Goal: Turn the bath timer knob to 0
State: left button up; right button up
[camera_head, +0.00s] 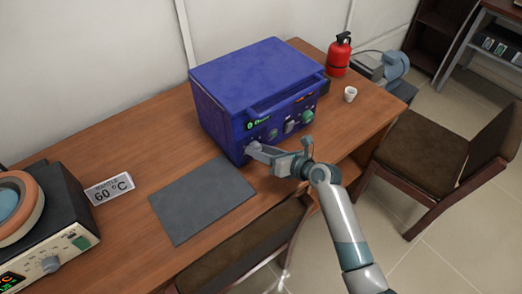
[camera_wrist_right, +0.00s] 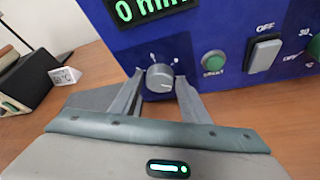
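The blue bath (camera_head: 255,85) stands on the wooden table, its front panel facing my right arm. In the right wrist view, its grey round timer knob (camera_wrist_right: 160,77) sits on the panel below a green-lit display (camera_wrist_right: 150,8), cut off at the top, that shows a 0 and part of a unit. My right gripper (camera_head: 252,150) is at the left part of this panel. Its two fingers (camera_wrist_right: 159,82) are apart, one on each side of the knob, with a small gap visible on both sides. Contact with the panel cannot be told. My left gripper is out of view.
Right of the knob are a green start button (camera_wrist_right: 214,62), a grey switch (camera_wrist_right: 263,55) and another green knob (camera_wrist_right: 315,47). A dark mat (camera_head: 202,198), a 60 °C sign (camera_head: 109,189) and a black device (camera_head: 65,225) lie left. A red extinguisher (camera_head: 339,55) and white cup (camera_head: 350,94) stand right.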

jog(key=c, duration=0.6)
jog(key=shift+s+r+p, duration=0.1)
jog(key=shift+r+p, duration=0.1)
jog(key=shift+p, duration=0.75)
jog(key=shift+c, duration=0.2)
jog(key=n+h+p, duration=0.1)
jog(key=p, duration=0.2)
jog(key=n+h+p, duration=0.1)
jog(key=p, duration=0.2)
jog(key=shift+s+a+r+n+t, duration=0.15)
jog(key=shift+a+n+t, duration=0.1)
jog(key=shift+n+t, duration=0.15)
jog(key=shift+f+n+t+h+p, duration=0.25)
jog(key=shift+n+t+h+p, duration=0.25)
jog(key=shift+n+p, duration=0.45)
jog(key=o, duration=1.1)
jog(key=shift+s, duration=0.1)
jog(key=b+v, duration=0.2)
jog(key=v, duration=1.5)
jog(key=shift+r, duration=0.1)
